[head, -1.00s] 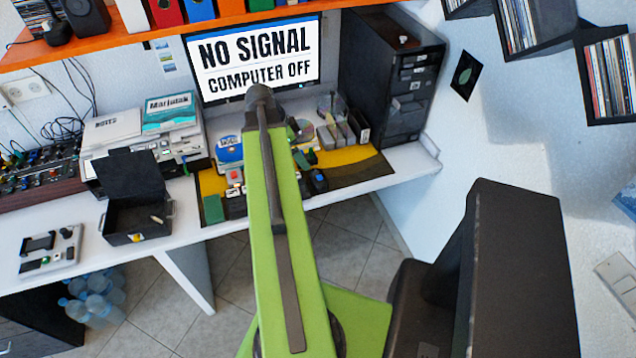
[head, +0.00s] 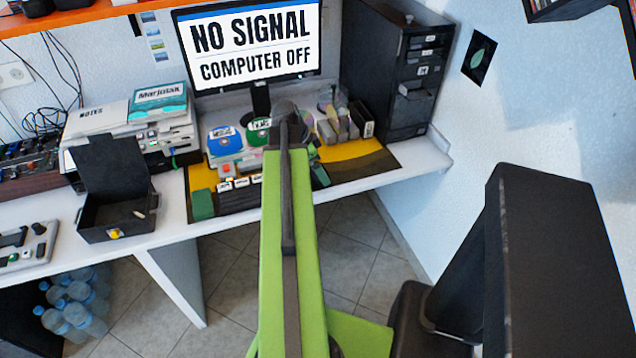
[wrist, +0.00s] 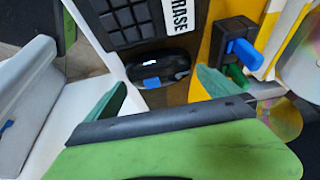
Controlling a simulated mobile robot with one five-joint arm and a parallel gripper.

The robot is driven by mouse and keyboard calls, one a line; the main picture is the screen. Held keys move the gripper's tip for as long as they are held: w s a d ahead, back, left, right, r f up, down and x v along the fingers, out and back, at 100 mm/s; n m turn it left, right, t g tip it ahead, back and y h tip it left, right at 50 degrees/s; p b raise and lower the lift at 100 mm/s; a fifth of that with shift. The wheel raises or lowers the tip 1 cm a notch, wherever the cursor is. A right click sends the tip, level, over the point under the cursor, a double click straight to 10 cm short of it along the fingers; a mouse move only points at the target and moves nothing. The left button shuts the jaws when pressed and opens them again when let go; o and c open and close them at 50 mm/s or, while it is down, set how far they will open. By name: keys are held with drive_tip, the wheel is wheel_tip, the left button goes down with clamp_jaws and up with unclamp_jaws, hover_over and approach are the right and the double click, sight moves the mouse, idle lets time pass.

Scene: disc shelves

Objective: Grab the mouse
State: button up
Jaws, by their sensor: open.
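The mouse (wrist: 160,70) is a dark, glossy oval with a small blue patch, at the centre of the wrist view. It lies just below a black keypad-like block (wrist: 128,22). My gripper (wrist: 163,90) is open, with one green finger to the left of the mouse and the other to its right. The mouse is between and slightly beyond the fingertips, with nothing held. In the head view my green arm covers the gripper, and I cannot make out the mouse clearly there.
A black block with a blue lever (wrist: 238,48) stands right of the mouse. Discs (wrist: 300,65) lie farther right. The white desk (head: 235,228) also holds an open black box (head: 115,205), a printer-like stack (head: 150,135) and a computer tower (head: 395,70). A monitor (head: 250,45) stands behind.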

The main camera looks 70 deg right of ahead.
drive_tip(key=shift+b+x, duration=0.3)
drive_tip(key=shift+x, duration=0.65)
drive_tip(key=shift+a+r, duration=0.1)
drive_tip(key=shift+r, duration=0.05)
drive_tip(key=shift+c, duration=0.4)
drive_tip(key=c, duration=1)
drive_tip(key=shift+w+r, duration=0.1)
